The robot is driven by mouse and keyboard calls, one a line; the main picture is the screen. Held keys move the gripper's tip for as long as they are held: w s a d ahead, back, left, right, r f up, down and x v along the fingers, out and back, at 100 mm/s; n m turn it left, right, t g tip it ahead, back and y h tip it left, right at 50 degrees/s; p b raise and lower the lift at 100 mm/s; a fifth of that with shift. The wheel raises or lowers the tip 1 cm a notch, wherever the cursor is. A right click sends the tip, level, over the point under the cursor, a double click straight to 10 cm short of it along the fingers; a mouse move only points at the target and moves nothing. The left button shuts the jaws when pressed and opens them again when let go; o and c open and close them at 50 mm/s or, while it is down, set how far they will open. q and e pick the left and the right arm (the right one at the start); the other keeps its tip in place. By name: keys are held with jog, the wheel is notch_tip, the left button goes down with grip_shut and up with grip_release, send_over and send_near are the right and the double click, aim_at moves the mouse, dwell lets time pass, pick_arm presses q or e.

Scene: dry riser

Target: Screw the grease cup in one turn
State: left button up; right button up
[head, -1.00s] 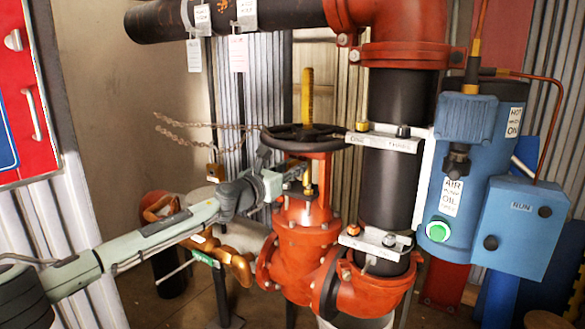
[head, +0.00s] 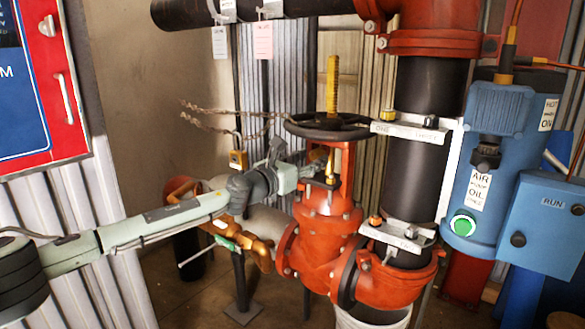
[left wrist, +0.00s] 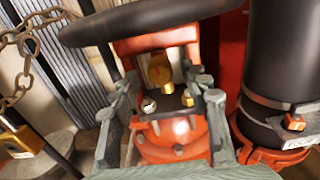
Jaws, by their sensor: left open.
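A rounded brass piece (left wrist: 159,73), which looks like the grease cup, shows in the left wrist view below the black handwheel, in the opening of the red valve (head: 322,232). A smaller brass fitting (left wrist: 187,98) sits lower right of it, so I cannot be sure which is the cup. My left gripper (left wrist: 158,92) is open, its grey fingers on either side of the brass pieces with a gap between. In the head view my left gripper (head: 314,170) reaches the valve neck from the left and partly hides it. My right gripper is not in view.
The handwheel (head: 328,127) overhangs my gripper closely. A chain with a brass padlock (head: 238,160) hangs to the left. The black riser pipe (head: 418,172) and blue pump unit (head: 496,150) stand to the right. Bronze pipework (head: 240,235) lies below my arm.

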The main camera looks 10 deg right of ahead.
pick_arm(q)
jog(key=v, duration=0.9)
